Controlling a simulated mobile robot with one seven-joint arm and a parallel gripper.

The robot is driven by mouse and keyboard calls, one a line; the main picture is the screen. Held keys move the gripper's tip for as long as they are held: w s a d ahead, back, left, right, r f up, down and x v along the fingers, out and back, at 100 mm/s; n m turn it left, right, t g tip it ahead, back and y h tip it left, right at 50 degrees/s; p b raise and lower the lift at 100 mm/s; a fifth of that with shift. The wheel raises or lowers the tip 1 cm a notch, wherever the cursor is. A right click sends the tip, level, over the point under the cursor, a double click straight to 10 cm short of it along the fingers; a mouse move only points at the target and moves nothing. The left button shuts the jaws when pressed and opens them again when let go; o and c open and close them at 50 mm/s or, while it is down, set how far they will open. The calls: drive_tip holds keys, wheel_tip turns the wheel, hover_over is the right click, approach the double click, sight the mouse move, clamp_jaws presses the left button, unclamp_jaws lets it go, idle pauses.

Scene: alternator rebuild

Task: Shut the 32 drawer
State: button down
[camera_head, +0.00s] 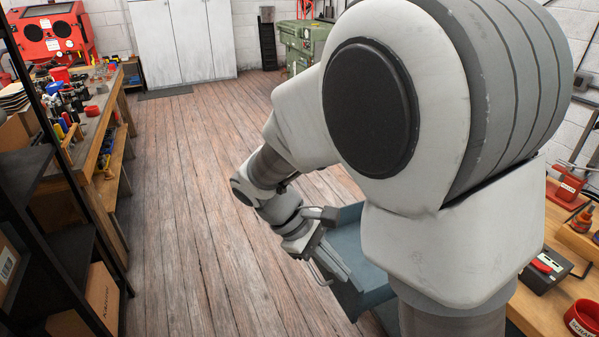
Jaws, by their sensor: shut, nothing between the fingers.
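My gripper (338,278) hangs low in the middle of the view, pointing down and right, with its fingers together and nothing between them. A blue-grey box-like piece (347,237) shows just behind and to the right of it; it may be an open drawer. My gripper overlaps its left side in the picture, and I cannot tell whether they touch. My arm hides most of the piece and what it belongs to. No "32" label can be read.
A wooden bench (92,130) with tools and a dark shelf (30,160) stand at the left. A workbench (545,300) with a red bowl (583,318) is at the right. White cabinets (183,42) and a green machine (303,40) stand at the back. The plank floor (190,200) between is clear.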

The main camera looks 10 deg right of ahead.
drive_tip(key=w+a+f+n+t+h+b, duration=0.1)
drive_tip(key=w+a+f+n+h+b, duration=0.15)
drive_tip(key=f, duration=0.55)
drive_tip(key=w+a+f+n+t+h+b, duration=0.15)
drive_tip(key=f+n+h+b, duration=0.25)
drive_tip(key=f, duration=0.4)
drive_tip(key=n+t+h+b, duration=0.4)
drive_tip(key=n+t+b, duration=0.1)
drive_tip(key=n, duration=0.1)
approach(347, 298)
drive_tip(key=shift+m+y, duration=0.25)
drive_tip(key=b+x, duration=0.1)
drive_tip(key=x, duration=0.5)
drive_tip(key=shift+w+d+r+b, duration=0.1)
drive_tip(key=shift+w+d+b, duration=0.05)
drive_tip(key=shift+d+b, duration=0.2)
drive_tip(key=shift+d, duration=0.1)
drive_tip(key=x, duration=1.4)
drive_tip(key=p+x, duration=0.1)
drive_tip(key=x, duration=1.3)
drive_tip(key=shift+d+f, duration=0.25)
drive_tip(key=shift+d, duration=0.1)
drive_tip(key=shift+d+r, duration=0.15)
drive_tip(key=shift+d, duration=0.05)
